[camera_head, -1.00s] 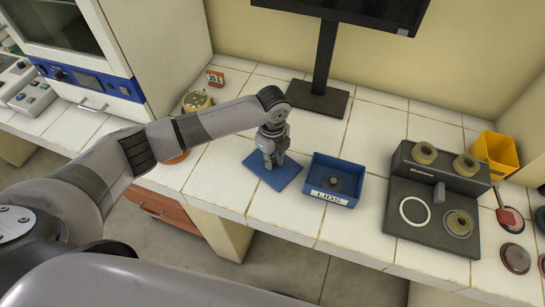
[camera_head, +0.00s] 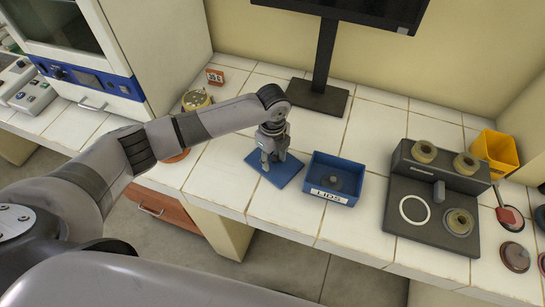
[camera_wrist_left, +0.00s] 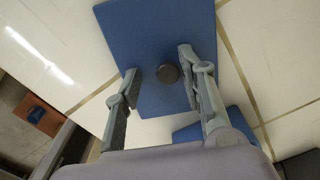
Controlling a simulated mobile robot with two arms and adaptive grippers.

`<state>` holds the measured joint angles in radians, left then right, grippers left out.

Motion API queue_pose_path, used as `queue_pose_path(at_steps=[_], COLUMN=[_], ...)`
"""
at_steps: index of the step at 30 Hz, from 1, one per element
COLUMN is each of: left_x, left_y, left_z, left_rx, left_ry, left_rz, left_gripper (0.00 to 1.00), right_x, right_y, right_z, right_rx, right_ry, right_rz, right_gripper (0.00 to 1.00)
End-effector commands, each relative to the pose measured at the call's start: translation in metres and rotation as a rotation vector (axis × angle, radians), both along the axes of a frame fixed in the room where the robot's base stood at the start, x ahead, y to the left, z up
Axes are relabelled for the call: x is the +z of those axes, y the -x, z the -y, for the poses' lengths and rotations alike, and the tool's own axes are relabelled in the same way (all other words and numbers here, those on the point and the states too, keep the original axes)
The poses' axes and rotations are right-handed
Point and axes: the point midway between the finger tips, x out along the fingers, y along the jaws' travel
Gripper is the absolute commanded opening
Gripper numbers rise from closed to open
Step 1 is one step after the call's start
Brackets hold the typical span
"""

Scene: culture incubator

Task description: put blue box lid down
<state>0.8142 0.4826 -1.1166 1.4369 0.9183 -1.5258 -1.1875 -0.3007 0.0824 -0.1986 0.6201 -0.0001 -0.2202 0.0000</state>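The blue box lid (camera_head: 287,178), a flat blue panel, lies on the white tiled counter to the left of the blue box (camera_head: 345,200). The box is open at the top, bears a LIDS label on its front and has a dark round thing inside. My left gripper (camera_head: 272,161) is just above the lid. In the left wrist view the lid (camera_wrist_left: 155,25) carries a small dark knob (camera_wrist_left: 168,73). The fingers of my left gripper (camera_wrist_left: 160,68) are spread on either side of the knob, with gaps visible. My right gripper is not in view.
A dark device (camera_head: 437,200) with several round tan parts stands to the right of the box. A yellow bin (camera_head: 497,152) is behind it. A monitor stand (camera_head: 318,97) is behind the lid. The counter's front edge runs close to the lid.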

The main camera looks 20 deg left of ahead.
Motion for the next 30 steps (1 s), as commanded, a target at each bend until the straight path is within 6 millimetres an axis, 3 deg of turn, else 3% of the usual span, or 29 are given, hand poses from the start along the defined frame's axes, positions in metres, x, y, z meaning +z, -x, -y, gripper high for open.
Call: queue_pose_path(at_steps=[16, 22, 30], left_x=[0.101, 0.118, 0.12], left_y=[-0.002, -0.001, -0.001], left_z=[0.0, 0.0, 0.0], left_rx=[-0.001, 0.001, 0.001], left_ry=[0.002, 0.001, 0.002], left_rz=[0.006, 0.003, 0.001], left_gripper=[0.37, 0.37, 0.37], right_x=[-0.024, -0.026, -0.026], right_y=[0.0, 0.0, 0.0], right_z=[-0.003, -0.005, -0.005], right_rx=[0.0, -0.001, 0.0], right_ry=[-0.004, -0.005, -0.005], right_rz=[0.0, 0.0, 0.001], right_gripper=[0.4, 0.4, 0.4])
